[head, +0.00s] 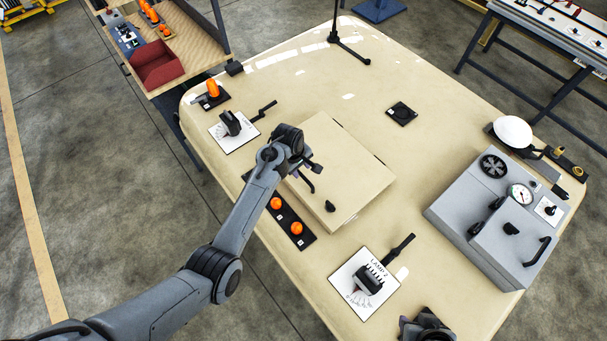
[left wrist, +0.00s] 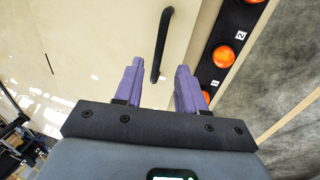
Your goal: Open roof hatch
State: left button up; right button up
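The roof hatch (head: 345,170) is a raised cream square panel in the middle of the cream table-like top, and it lies flat and closed. Its black bar handle (head: 306,182) is on the near left side; in the left wrist view the handle (left wrist: 161,45) stands ahead, its near end between the fingers. My left gripper (head: 312,164) is above the hatch's left edge, over the handle. In the left wrist view its two purple fingers (left wrist: 158,88) are wide apart with nothing gripped. Contact with the handle cannot be told.
A strip with orange lamps (head: 286,217) lies left of the hatch. A LAMP 2 lever switch (head: 371,278) stands in front, another lever switch (head: 233,124) behind left. A grey gauge box (head: 500,215) is at right. A thin black stand (head: 335,38) rises at the back.

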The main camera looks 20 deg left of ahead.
aim_at(304, 178)
pick_arm(q)
jog(key=shift+w+d+f, duration=0.1)
jog(key=shift+w+f, duration=0.1)
jog(key=shift+f, duration=0.95)
jog(key=shift+w+d+f, duration=0.1)
jog(key=shift+w+f, duration=0.05)
jog(key=shift+f, duration=0.95)
jog(key=shift+w+d+f, duration=0.1)
jog(key=shift+w+f, duration=0.1)
jog(key=shift+f, duration=0.95)
grip_shut()
